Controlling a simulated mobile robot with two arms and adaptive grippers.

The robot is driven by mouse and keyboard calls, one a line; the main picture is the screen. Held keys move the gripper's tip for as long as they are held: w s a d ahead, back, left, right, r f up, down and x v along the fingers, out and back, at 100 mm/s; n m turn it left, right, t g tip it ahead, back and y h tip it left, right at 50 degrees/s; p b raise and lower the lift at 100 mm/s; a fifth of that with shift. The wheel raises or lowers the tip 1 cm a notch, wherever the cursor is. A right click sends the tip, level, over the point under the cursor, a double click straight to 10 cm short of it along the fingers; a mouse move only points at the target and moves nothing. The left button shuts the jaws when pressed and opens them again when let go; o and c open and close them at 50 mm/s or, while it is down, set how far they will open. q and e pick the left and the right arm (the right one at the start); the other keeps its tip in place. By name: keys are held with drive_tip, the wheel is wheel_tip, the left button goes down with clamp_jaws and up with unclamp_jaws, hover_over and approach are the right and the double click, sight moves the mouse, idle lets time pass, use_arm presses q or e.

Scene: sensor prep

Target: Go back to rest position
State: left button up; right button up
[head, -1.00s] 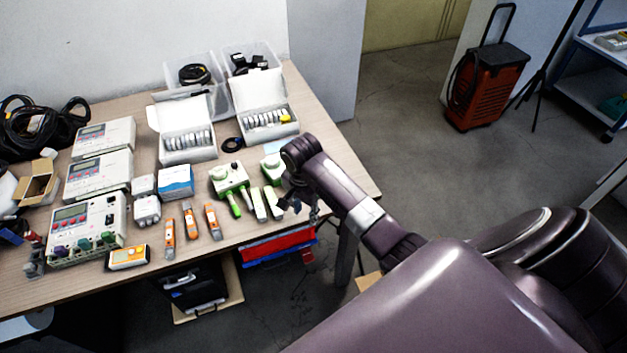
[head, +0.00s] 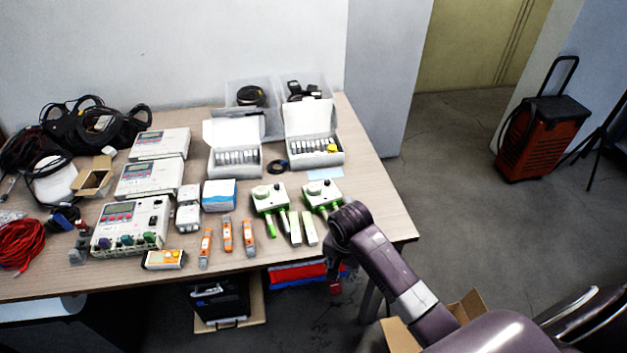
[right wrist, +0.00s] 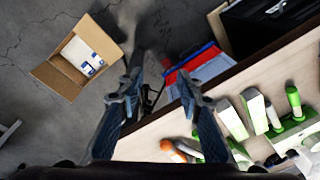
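My right gripper (head: 338,252) is at the front right edge of the wooden table (head: 385,215), just in front of the green-and-white devices (head: 322,193). In the right wrist view its two fingers (right wrist: 158,92) are spread apart with nothing between them. Below them are the table edge and the dark floor. My left gripper is not in view in the frames.
Below the table edge sits a red and blue bin (right wrist: 200,68). An open cardboard box (right wrist: 62,75) with a white package stands on the floor. Orange-and-white handhelds (head: 227,235) line the table front.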

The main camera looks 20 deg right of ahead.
drive_tip(key=s+f+n, duration=0.3)
drive_tip(key=s+f, duration=0.3)
drive_tip(key=f, duration=0.5)
drive_tip(key=s+f+n, duration=0.2)
drive_tip(key=s+f, duration=0.4)
drive_tip(key=f, duration=0.5)
drive_tip(key=s+a+f+n, duration=0.1)
drive_tip(key=s+f+n, duration=0.3)
drive_tip(key=s, duration=0.9)
drive_tip(key=s+a+f+n, duration=0.2)
drive_tip(key=s+f+n, duration=0.2)
drive_tip(key=s+f, duration=0.6)
drive_tip(key=s, duration=0.2)
drive_tip(key=shift+s+a+y+b, duration=0.2)
drive_tip(key=shift+s+y+b, duration=0.1)
drive_tip(key=shift+s+b, duration=0.05)
